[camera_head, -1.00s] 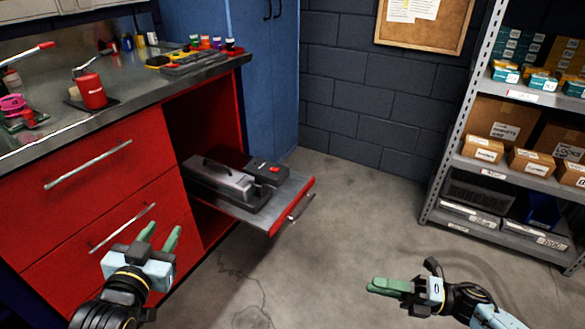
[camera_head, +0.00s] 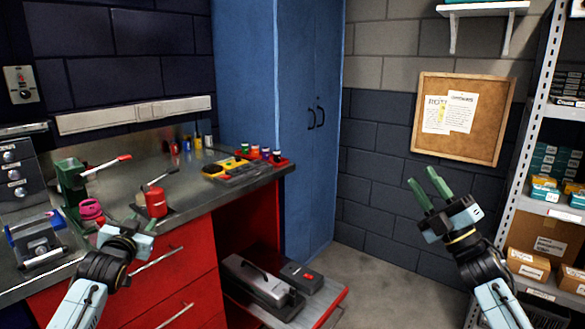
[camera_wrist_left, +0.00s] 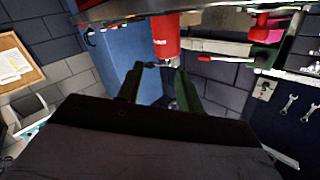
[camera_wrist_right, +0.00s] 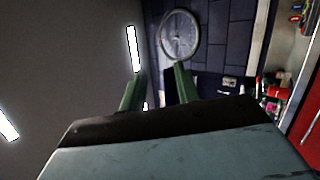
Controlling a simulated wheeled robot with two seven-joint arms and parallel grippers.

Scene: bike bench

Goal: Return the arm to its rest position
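My left gripper (camera_head: 139,222) is raised at the lower left of the head view, in front of the red cabinet's worktop. Its green fingers stand apart with nothing between them, also in the left wrist view (camera_wrist_left: 158,70). A red can (camera_wrist_left: 166,38) shows beyond these fingers. My right gripper (camera_head: 422,179) is raised at the right of the head view with its fingers pointing up. The fingers are apart and empty in the right wrist view (camera_wrist_right: 159,70). Both forearms come in from the bottom edge.
The worktop holds the red can (camera_head: 156,202), a green press (camera_head: 72,180) and a tray of tools (camera_head: 236,170). An open lower shelf (camera_head: 316,315) carries grey cases. A blue cabinet (camera_head: 295,120) and a pinboard (camera_head: 463,118) stand behind; storage shelving (camera_head: 540,205) is at the right.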

